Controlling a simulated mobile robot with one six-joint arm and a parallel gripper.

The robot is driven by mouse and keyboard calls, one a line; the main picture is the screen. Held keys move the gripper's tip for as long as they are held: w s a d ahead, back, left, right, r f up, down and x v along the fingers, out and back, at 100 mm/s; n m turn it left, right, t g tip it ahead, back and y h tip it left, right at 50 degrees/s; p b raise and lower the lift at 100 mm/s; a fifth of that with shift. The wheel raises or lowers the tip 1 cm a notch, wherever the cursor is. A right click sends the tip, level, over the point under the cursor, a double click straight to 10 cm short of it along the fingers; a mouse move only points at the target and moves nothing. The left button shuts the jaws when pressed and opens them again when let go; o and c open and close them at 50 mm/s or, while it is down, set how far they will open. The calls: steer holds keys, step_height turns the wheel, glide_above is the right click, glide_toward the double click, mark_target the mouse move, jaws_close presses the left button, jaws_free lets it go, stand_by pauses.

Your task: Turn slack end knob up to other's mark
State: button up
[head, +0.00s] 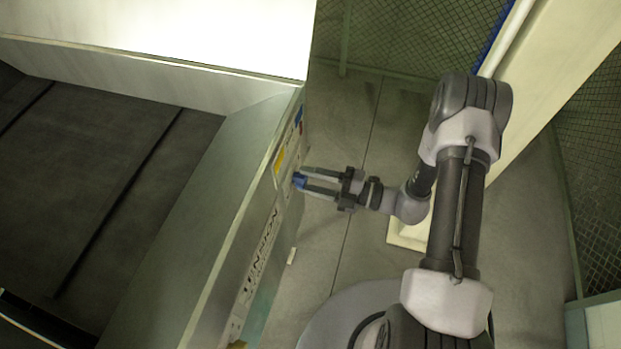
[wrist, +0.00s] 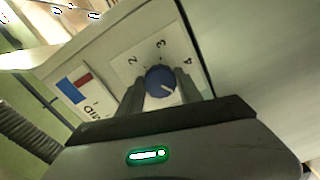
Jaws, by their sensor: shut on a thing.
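A round blue knob (wrist: 159,81) with a white pointer line sits on a pale dial plate (wrist: 135,68) marked 2, 3 and 4 in the wrist view. The pointer line is at the knob's lower right side, on the side of the 4. My gripper (wrist: 161,88) is shut on this knob, one finger on each side. In the head view my gripper (head: 302,183) reaches left to the same blue knob (head: 299,180) on the side panel lettered TENSION (head: 262,250). I cannot make out a second knob or its setting in either view.
A label with red and blue patches (wrist: 82,87) is left of the dial in the wrist view. The large frame with a dark bed (head: 100,190) fills the head view's left. Bare floor (head: 365,265) lies beside the panel; mesh fencing (head: 420,40) stands behind.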

steer(key=o, duration=1.4)
steer(key=shift+c, duration=0.2)
steer(key=v, duration=1.7)
steer(key=shift+d, duration=0.2)
